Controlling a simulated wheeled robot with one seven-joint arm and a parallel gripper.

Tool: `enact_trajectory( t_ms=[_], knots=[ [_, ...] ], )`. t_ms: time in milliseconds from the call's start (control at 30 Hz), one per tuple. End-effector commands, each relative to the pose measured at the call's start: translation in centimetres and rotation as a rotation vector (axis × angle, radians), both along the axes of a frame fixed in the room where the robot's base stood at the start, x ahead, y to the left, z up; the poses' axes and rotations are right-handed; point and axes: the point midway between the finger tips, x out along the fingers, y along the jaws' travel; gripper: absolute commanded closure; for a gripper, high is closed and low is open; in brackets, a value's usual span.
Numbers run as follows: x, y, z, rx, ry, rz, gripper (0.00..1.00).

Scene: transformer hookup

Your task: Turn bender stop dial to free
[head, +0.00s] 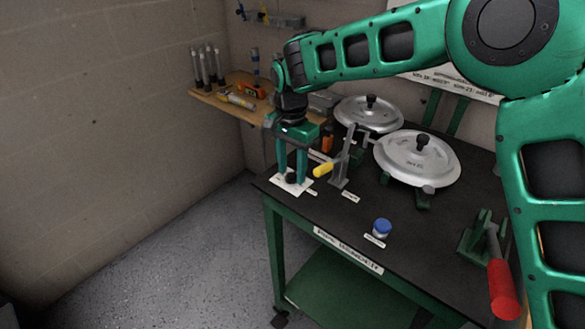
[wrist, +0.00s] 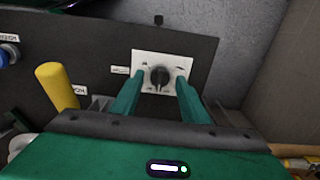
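The stop dial is a black round knob (wrist: 160,76) on a white marked plate (wrist: 146,62), ahead of my fingers in the wrist view. In the head view the white plate (head: 280,183) lies at the table's left corner. My gripper (head: 292,178) points down over the plate, and its fingers hide part of the dial. In the wrist view my gripper (wrist: 158,95) has its two green fingers apart, one on each side of the knob, with gaps visible. I cannot read which mark the knob points to.
A yellow-handled lever (head: 325,169) stands just right of my gripper; its yellow grip (wrist: 57,86) is close in the wrist view. A blue-capped jar (head: 381,229), metal lids (head: 417,160) and a red-handled lever (head: 502,288) are farther right. A wooden shelf (head: 215,96) with tools is behind.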

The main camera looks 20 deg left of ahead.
Motion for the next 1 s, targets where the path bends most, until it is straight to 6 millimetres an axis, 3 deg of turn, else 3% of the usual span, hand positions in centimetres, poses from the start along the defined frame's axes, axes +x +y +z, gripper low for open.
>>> enact_trajectory(
  t_ms=[33, 133, 567, 1000],
  knots=[
    [0.0, 0.01, 0.02, 0.0, 0.0, 0.0, 0.73],
    [0.0, 0.01, 0.03, 0.0, 0.0, 0.0, 0.97],
    [0.01, 0.06, 0.07, 0.001, 0.0, 0.068, 0.97],
    [0.02, 0.09, 0.11, 0.002, -0.002, 0.422, 0.97]
  ],
)
